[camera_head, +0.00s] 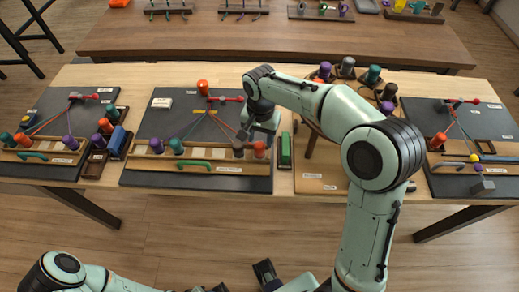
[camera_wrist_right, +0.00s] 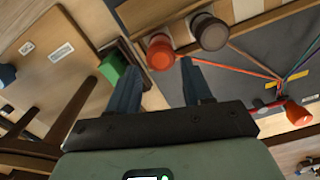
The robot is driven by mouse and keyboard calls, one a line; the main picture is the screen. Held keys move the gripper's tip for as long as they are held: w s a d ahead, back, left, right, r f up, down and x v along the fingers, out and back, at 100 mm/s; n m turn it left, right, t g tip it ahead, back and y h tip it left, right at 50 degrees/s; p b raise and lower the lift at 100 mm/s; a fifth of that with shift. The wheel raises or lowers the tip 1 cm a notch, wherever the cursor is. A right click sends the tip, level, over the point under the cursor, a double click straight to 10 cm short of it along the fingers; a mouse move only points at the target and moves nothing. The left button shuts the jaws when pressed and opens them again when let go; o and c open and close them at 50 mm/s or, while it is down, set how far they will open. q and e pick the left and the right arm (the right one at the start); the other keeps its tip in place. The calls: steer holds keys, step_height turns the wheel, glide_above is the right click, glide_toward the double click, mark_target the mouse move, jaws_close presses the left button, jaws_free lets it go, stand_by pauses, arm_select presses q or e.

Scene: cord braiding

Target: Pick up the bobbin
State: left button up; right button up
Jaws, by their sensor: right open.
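My right gripper (camera_head: 258,130) hangs over the right end of the middle board's wooden rack (camera_head: 200,167). In the right wrist view my right gripper (camera_wrist_right: 160,76) is open with nothing between its fingers. An orange bobbin (camera_head: 259,150) stands in the rack just below it. This orange bobbin also shows in the right wrist view (camera_wrist_right: 160,52), just beyond the fingertips. A dark brown-grey bobbin (camera_head: 238,149) stands beside it, and it shows in the right wrist view (camera_wrist_right: 209,31).
A green block (camera_head: 285,150) stands right of the rack, close to the gripper. Coloured cords run from the bobbins to a red-tipped post (camera_head: 232,99). Another orange bobbin (camera_head: 203,87) stands at the back. More boards lie left and right (camera_head: 470,122).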

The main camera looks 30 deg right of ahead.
mark_target(260, 144)
step_height(260, 144, down, 4)
steer(key=shift+a+f, duration=0.1)
steer(key=c, duration=0.8)
